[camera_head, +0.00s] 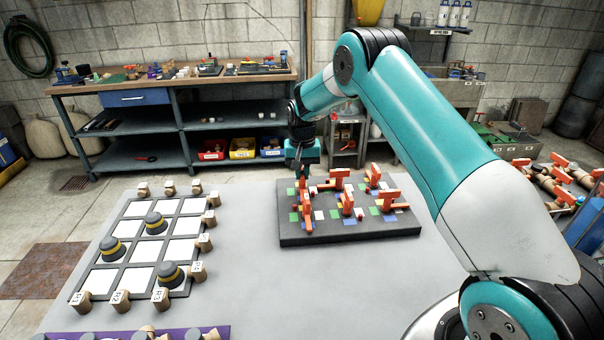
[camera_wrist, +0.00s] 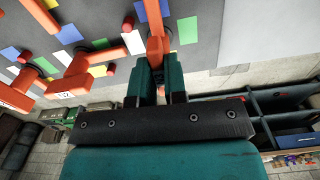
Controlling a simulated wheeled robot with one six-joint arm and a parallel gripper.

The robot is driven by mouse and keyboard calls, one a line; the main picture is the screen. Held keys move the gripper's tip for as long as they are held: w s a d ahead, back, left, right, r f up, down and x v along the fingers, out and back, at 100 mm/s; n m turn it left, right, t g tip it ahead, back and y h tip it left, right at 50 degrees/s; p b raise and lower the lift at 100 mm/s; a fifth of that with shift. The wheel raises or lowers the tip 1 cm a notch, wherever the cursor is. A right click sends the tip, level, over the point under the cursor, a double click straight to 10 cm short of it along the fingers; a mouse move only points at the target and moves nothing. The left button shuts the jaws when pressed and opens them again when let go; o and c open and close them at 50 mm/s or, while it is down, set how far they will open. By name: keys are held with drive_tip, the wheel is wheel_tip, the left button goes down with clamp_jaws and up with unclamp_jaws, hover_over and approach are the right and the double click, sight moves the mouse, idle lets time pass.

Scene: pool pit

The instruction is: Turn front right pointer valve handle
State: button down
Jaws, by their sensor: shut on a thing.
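The dark valve board (camera_head: 350,236) lies on the grey table and carries several orange pointer handles and coloured squares. My gripper (camera_head: 303,174) is above the board's back left corner in the head view, pointing down. In the wrist view, its teal fingers (camera_wrist: 157,62) are shut on an orange pointer handle (camera_wrist: 153,18), which sticks out beyond them. In the head view that handle is largely hidden by the gripper and its neighbours. Another orange handle (camera_head: 390,201) stands at the board's right side, apart from my gripper. I cannot tell the gripped handle's exact turn angle.
Other orange handles stand close by, one (camera_wrist: 75,80) left of my fingers in the wrist view. A black grid frame (camera_head: 125,241) with grey and yellow knobs lies to the left. The table (camera_head: 250,270) is clear between frame and board. A workbench (camera_head: 170,85) stands behind.

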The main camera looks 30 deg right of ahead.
sight(302, 172)
drive_tip(key=shift+w+r+n, duration=0.1)
drive_tip(key=shift+n, duration=0.3)
drive_tip(key=c, duration=1.2)
unclamp_jaws()
drive_tip(key=shift+o, duration=0.2)
wheel_tip(302, 172, up, 17)
drive_tip(key=b, duration=0.2)
drive_tip(key=shift+r, duration=0.15)
drive_tip(key=s+a+r+n+y, duration=0.1)
drive_tip(key=s+a+r+n, duration=0.15)
drive_tip(key=s+a, duration=0.5)
drive_tip(key=s+a+r+n, duration=0.2)
drive_tip(key=s+a+n, duration=0.2)
drive_tip(key=s+a, duration=0.3)
drive_tip(key=s+a+f+n+y, duration=0.1)
drive_tip(key=s+a+n, duration=0.1)
drive_tip(key=s, duration=1.1)
drive_tip(key=s+a+f+n+y, duration=0.2)
drive_tip(key=s+a+n, duration=0.1)
drive_tip(key=s, duration=1)
drive_tip(key=shift+a, duration=0.7)
